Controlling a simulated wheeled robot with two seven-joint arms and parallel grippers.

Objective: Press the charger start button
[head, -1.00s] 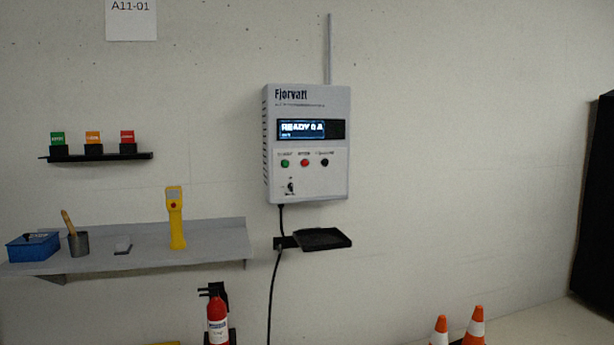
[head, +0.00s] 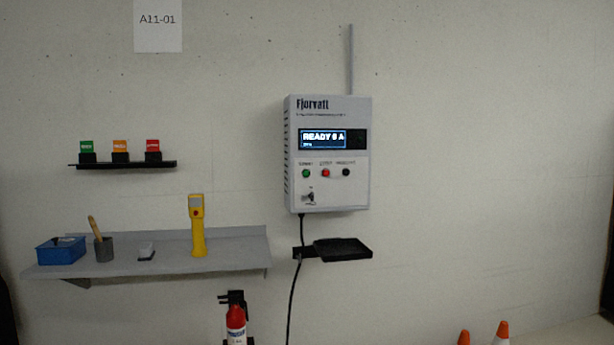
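The charger (head: 330,185) is a light grey wall box labelled "Fjorvatt" in the head view, right of centre. Its display (head: 332,139) is lit and reads "READY 6 A". Below it sit a green button (head: 306,173), a red button (head: 326,173) and a black button (head: 346,172) in a row. Their small labels are too blurred to read for certain. A toggle switch (head: 308,197) is under the green button. A black cable (head: 292,290) hangs from the box. Neither gripper shows in the head view.
A black tray (head: 343,250) juts out below the charger. A grey shelf (head: 210,262) at left holds a blue box (head: 61,250), a cup (head: 104,250) and a yellow handheld device (head: 197,228). A fire extinguisher (head: 236,322) and orange cones (head: 501,335) stand low. Wall right of the charger is bare.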

